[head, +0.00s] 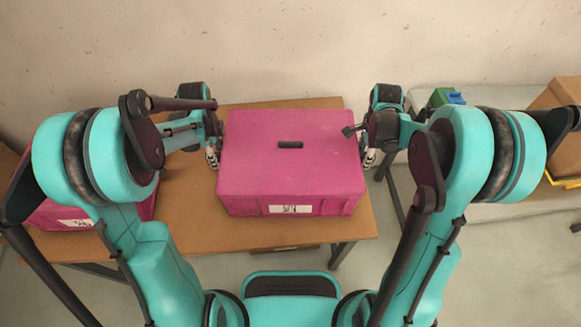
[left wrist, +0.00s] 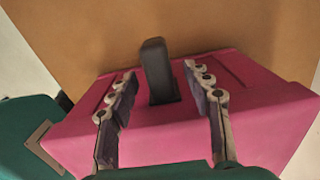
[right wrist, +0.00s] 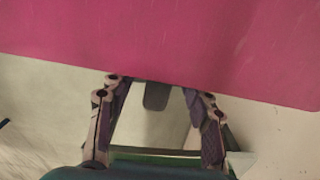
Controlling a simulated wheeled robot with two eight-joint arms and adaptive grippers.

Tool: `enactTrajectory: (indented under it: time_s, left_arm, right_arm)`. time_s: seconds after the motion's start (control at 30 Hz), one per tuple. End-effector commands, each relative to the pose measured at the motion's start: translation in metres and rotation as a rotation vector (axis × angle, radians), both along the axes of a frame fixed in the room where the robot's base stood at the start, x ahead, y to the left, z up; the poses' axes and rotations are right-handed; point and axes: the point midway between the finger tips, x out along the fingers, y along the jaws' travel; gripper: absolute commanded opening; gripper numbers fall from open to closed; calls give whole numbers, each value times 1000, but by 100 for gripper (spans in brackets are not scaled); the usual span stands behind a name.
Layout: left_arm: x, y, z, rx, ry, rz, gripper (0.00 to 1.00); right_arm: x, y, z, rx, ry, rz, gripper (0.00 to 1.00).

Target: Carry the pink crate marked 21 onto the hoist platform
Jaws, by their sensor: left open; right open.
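A closed pink crate (head: 291,157) sits on the brown table (head: 190,216) in the middle of the head view. Its front has a white label whose number is too small to read. My left gripper (head: 212,157) is open at the crate's left side, and my right gripper (head: 369,158) is open at its right side. In the right wrist view, a pink crate (right wrist: 170,40) lies just ahead of the open fingers (right wrist: 152,88). In the left wrist view, pink crate surface (left wrist: 245,115) lies behind the open fingers (left wrist: 160,72). I cannot identify the hoist platform.
Another pink crate (head: 62,215) stands at the left, partly behind my left arm. At the right are a grey table (head: 455,98) with a green and blue item (head: 446,97), and a cardboard box (head: 563,95) above something yellow. A wall runs behind the table.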

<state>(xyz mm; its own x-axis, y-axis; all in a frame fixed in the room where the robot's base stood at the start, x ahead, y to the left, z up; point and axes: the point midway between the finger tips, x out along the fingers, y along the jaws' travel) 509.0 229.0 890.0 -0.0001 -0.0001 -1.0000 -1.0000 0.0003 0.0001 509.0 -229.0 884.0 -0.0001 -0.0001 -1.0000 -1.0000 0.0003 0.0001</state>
Motion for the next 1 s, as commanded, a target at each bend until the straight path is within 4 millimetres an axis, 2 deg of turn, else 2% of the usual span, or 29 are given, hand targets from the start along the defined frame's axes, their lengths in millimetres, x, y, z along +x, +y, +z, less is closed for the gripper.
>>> enactTrajectory:
  time_s: [0.1,0.3,0.67,0.77,0.87,1.0]
  left_arm:
    - [0,0,-19,0,0,0,50]
    - [0,0,-40,0,0,0,50]
    - [0,0,-45,0,0,0,50]
    - [0,0,-45,0,0,0,29]
    - [0,0,-45,0,0,0,2]
    - [0,0,-45,0,0,0,0]
  right_arm:
    - [0,0,-20,0,0,0,50]
    - [0,0,-40,0,0,0,50]
    - [0,0,-45,0,0,0,50]
    - [0,0,-45,0,0,0,29]
    - [0,0,-45,0,0,0,2]
    - [0,0,-45,0,0,0,0]
